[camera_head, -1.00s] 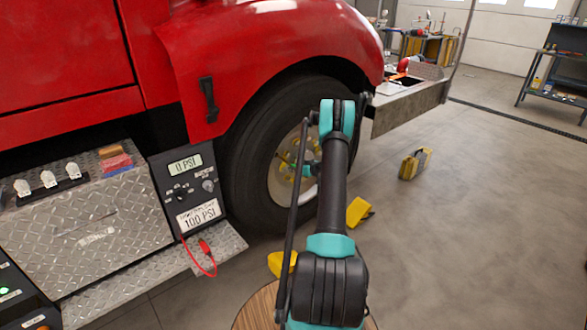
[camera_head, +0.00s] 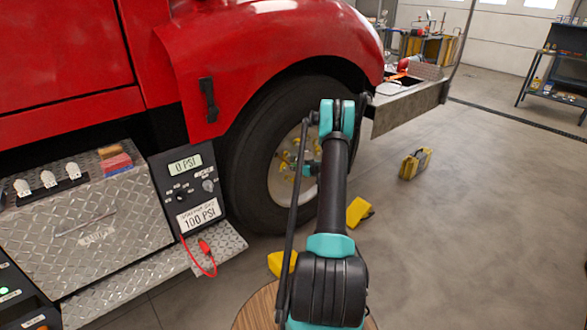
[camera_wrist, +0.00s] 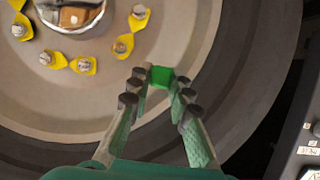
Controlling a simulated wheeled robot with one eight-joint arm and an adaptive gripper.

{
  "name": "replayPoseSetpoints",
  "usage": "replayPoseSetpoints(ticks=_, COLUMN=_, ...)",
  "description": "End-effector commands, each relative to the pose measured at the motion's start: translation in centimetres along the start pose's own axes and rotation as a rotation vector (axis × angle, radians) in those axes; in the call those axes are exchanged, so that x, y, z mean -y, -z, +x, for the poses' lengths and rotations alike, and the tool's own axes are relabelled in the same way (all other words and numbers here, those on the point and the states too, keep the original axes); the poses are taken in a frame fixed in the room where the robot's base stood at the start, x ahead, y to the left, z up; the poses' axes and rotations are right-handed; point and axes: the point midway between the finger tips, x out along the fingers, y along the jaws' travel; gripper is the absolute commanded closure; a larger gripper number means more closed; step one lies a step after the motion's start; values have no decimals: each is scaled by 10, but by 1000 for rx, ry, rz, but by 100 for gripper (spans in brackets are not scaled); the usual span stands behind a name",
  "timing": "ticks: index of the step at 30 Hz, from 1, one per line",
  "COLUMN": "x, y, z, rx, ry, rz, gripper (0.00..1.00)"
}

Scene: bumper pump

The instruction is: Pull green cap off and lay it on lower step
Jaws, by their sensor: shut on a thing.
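The green cap (camera_wrist: 161,76) shows in the wrist view between the fingertips of my gripper (camera_wrist: 160,82), in front of the grey wheel rim (camera_wrist: 70,115). My gripper is shut on the cap. I cannot tell whether the cap is still seated on its valve stem. In the head view my arm hides most of the gripper at the wheel (camera_head: 283,165), and the cap cannot be made out. The lower step (camera_head: 222,246) is a diamond-plate ledge at the left, below the panel reading 0 PSI, with a red hose end lying on it.
Several yellow lug-nut pointers (camera_wrist: 122,46) surround the wheel hub. The inflation panel (camera_head: 187,188) and a diamond-plate box (camera_head: 100,225) stand left of the tyre. Yellow chocks (camera_head: 357,211) sit on the floor by the tyre.

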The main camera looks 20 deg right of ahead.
Motion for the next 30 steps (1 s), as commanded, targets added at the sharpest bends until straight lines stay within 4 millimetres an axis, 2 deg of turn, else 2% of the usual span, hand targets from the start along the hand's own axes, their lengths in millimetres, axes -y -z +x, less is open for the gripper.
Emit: replayPoseSetpoints(ticks=30, x=0, y=-13, z=-31, rx=0, ry=-1, rz=0, gripper=100)
